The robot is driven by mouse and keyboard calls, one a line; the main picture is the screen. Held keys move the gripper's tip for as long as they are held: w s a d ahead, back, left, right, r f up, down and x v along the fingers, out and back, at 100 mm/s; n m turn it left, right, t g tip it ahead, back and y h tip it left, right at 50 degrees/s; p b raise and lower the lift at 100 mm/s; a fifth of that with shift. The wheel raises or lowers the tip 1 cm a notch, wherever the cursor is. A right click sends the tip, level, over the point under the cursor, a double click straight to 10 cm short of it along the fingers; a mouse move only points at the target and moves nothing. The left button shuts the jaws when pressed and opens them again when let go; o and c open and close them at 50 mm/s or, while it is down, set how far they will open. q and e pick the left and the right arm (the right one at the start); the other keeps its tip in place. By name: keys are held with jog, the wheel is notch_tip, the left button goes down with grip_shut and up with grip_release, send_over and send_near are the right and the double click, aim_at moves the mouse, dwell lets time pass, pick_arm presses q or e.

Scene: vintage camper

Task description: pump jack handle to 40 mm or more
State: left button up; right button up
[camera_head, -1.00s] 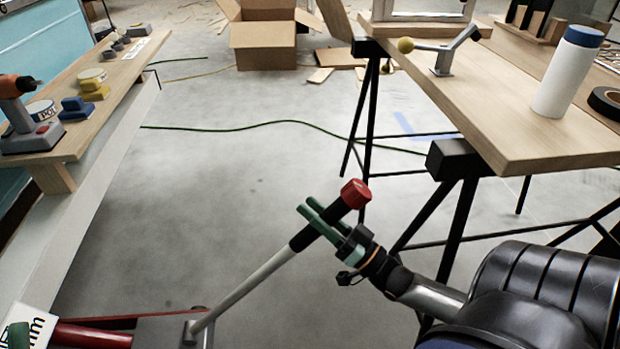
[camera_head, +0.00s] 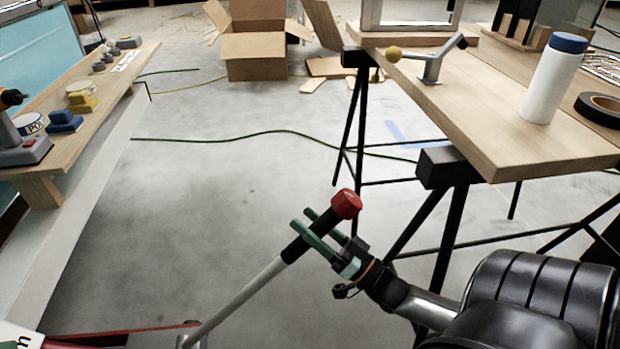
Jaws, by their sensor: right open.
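The jack handle (camera_head: 240,291) is a grey bar with a black grip and a red end cap (camera_head: 346,204). It slants up and right from the red jack (camera_head: 150,333) at the bottom left, which is mostly cut off by the frame. My right gripper (camera_head: 305,227) has green fingers that lie one on each side of the black grip below the red cap. The fingers are apart; I cannot tell whether they touch the grip. A corner of a white label (camera_head: 18,336) shows at the lower left. My left gripper does not show.
A wooden bench (camera_head: 500,130) on black trestles stands at the right, holding a white bottle (camera_head: 555,80) and black tape (camera_head: 600,108). A shelf (camera_head: 75,140) with tools runs along the left. A cardboard box (camera_head: 255,45) and green cable (camera_head: 250,135) lie on the floor.

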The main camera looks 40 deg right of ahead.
jog(key=shift+s+f, duration=0.15)
jog(key=shift+s, duration=0.25)
jog(key=p+v, duration=0.2)
jog(key=v, duration=0.9)
jog(key=shift+s+d, duration=0.15)
jog(key=shift+s, duration=0.15)
jog(key=shift+f, duration=0.1)
